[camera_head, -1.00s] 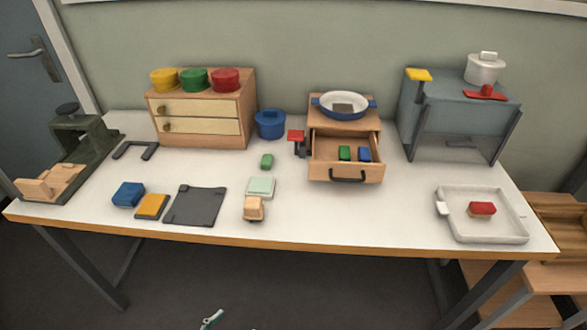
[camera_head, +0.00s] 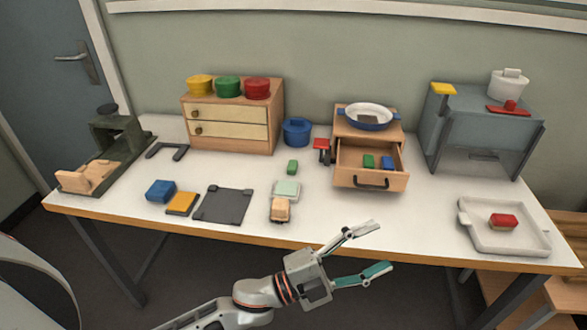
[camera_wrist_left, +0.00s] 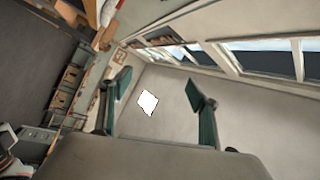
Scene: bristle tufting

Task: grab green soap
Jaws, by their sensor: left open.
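A small green block (camera_head: 292,167) lies on the white table (camera_head: 240,170), near the middle. Another green block (camera_head: 369,161) sits in the open drawer (camera_head: 371,182) beside a blue block (camera_head: 388,162). I cannot tell which green block is the soap. My right gripper is not in view.
A white tray (camera_head: 478,238) with a red block (camera_head: 503,220) is at the right. A tan block (camera_head: 280,210), a dark mat (camera_head: 222,205), a yellow block (camera_head: 181,203) and a blue block (camera_head: 160,191) lie along the front. A wooden drawer box (camera_head: 232,135) stands at the back left.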

